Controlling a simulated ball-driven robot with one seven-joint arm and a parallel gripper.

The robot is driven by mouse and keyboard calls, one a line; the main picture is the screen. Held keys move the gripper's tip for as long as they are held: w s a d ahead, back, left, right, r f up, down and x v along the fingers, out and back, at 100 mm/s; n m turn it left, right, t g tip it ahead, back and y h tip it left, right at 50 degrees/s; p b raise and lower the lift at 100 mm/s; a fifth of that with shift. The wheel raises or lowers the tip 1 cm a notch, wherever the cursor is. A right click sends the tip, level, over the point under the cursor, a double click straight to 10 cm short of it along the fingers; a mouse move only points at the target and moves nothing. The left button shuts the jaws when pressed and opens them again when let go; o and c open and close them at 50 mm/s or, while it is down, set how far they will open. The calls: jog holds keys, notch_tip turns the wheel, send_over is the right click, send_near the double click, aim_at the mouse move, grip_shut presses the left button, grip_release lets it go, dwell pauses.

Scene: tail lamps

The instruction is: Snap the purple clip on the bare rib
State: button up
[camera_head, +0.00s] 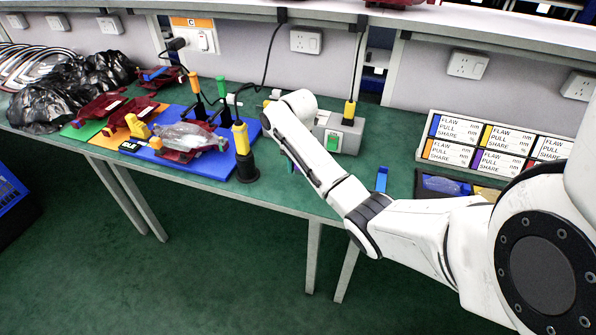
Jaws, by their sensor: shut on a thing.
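A dark red tail lamp part with a clear lens (193,137) sits on the blue board (221,167) at mid-left. The bare rib is too small to make out. My white arm reaches in from the right and bends over the bench, right of the board. My gripper does not show; the arm hides that area.
Upright tools with yellow (240,138), green and orange handles stand around the board. Crumpled black bags (60,95) and more red lamp parts (100,107) lie left. A grey box (345,137), blue bracket (381,178), tray (441,185) and label board (480,140) are right.

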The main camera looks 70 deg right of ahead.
jog(key=s+a+r+p, duration=0.7)
jog(key=a+r+p, duration=0.1)
jog(key=a+p, duration=0.1)
jog(key=shift+s+a+r+p, duration=0.2)
jog(key=shift+a+r+p, duration=0.15)
jog(key=shift+a, duration=0.5)
jog(key=o, duration=0.4)
jog(key=c, duration=0.4)
jog(key=shift+c, duration=0.2)
